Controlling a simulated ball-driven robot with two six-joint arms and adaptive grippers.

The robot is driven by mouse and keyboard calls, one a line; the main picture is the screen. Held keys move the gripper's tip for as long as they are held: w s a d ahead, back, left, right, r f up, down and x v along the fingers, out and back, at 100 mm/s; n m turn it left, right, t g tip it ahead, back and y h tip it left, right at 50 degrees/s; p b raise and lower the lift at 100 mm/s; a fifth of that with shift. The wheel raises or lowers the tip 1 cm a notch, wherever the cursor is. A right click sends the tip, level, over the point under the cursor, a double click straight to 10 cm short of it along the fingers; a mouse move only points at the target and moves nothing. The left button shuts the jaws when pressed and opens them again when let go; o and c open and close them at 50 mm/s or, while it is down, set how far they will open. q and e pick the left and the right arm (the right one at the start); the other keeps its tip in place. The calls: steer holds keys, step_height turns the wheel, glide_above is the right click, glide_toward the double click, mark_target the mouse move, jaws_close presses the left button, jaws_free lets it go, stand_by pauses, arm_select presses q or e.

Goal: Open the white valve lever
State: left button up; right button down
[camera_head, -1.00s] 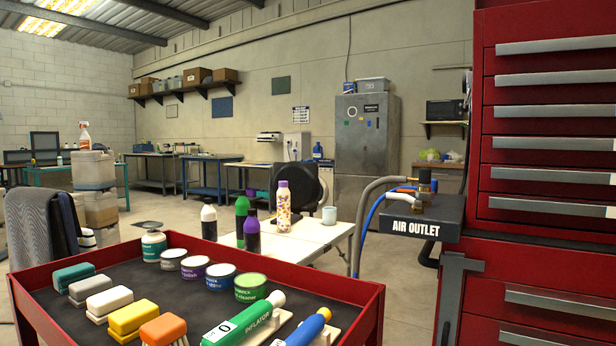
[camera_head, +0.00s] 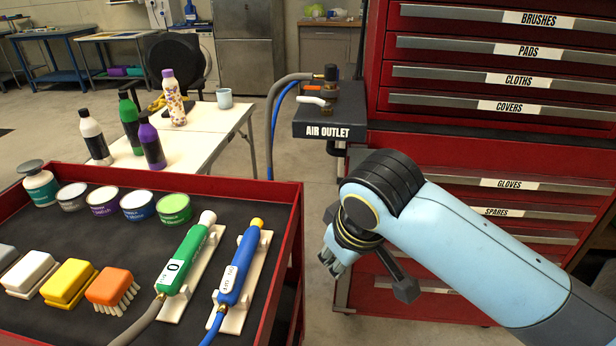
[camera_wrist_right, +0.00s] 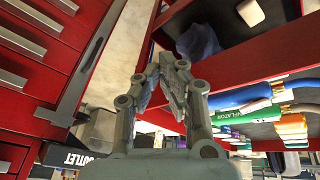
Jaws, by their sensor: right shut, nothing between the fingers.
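The white valve lever (camera_head: 310,100) sticks out to the left from the fitting on top of the dark AIR OUTLET box (camera_head: 352,131). An orange lever (camera_head: 315,88) sits just above it in the picture, on the same brass and black fitting. My right gripper (camera_head: 331,262) hangs below and in front of the box, clear of both levers. In the right wrist view its fingers (camera_wrist_right: 172,85) are closed with nothing between them. The box's label edge (camera_wrist_right: 80,158) shows at the lower left there. My left gripper is out of view.
The red tool cabinet (camera_head: 470,150) stands right behind the box. Grey and blue hoses (camera_head: 272,130) hang at the box's left. A red-rimmed tray (camera_head: 240,186) at the lower left holds the green inflator (camera_head: 186,258), a blue tool (camera_head: 240,265), tins and brushes.

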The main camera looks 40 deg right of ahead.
steer(key=w+d+r+m+t+h, duration=0.1)
steer(key=w+d+r+m, duration=0.1)
steer(key=w+d+r, duration=0.35)
steer(key=w+d+r+m+h, duration=0.25)
steer(key=w+r, duration=0.45)
steer(key=w, duration=0.4)
step_height(320, 180, up, 13)
steer(key=m+h, duration=0.1)
steer(key=m, duration=0.4)
glide_above(312, 102)
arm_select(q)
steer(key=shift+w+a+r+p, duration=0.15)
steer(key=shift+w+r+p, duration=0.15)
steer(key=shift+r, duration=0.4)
arm_select(e)
steer(key=shift+w+a+r, duration=0.1)
steer(key=shift+w+a, duration=0.1)
steer(key=shift+a, duration=0.2)
